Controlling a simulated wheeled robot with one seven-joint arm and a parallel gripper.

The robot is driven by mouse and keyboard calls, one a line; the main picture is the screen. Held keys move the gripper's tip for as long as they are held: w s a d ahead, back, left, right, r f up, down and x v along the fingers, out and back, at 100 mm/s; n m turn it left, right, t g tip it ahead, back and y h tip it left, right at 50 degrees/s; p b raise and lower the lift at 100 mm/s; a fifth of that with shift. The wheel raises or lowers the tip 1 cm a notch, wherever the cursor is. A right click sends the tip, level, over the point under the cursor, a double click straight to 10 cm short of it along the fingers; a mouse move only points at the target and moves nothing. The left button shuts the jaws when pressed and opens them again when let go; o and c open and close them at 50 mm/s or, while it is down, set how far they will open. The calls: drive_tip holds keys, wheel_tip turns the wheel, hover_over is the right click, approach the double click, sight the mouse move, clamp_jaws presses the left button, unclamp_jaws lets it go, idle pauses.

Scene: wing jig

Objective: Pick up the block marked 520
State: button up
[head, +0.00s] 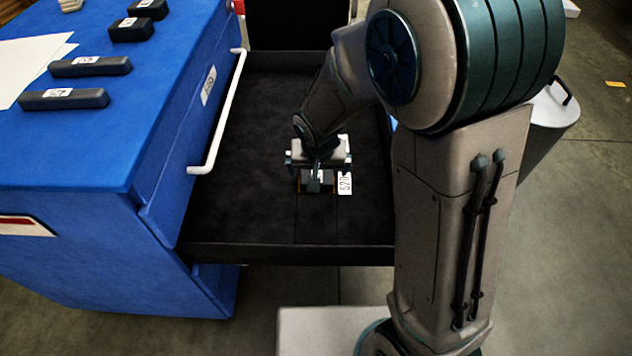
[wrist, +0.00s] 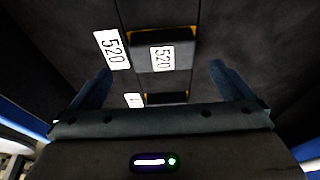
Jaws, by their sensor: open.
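The block marked 520 (wrist: 162,58) is dark with a white 520 label on top. It lies in the open black drawer (head: 255,215), with yellow edging at its two ends. A white 520 tag (head: 345,183) lies beside it on the drawer floor; the tag also shows in the wrist view (wrist: 112,49). My gripper (head: 318,172) is above the block, pointing down, and partly covers it in the head view. In the wrist view its two blue fingers are spread apart with the block's label between them. The fingers hold nothing. The exact height gap is unclear.
A blue cabinet (head: 75,165) stands left, with several dark labelled blocks (head: 90,66) and white paper (head: 30,60) on top. The drawer's white handle (head: 218,120) runs beside it. A second small white tag (wrist: 134,100) shows near the gripper. A grey bin (head: 552,105) stands right.

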drive_tip(key=x, duration=0.2)
drive_tip(key=b+x, duration=0.1)
drive_tip(key=x, duration=0.1)
drive_tip(key=shift+w+a+f, duration=0.25)
drive_tip(key=shift+f, duration=0.1)
drive_tip(key=shift+r, duration=0.1)
drive_tip(key=c, duration=1.4)
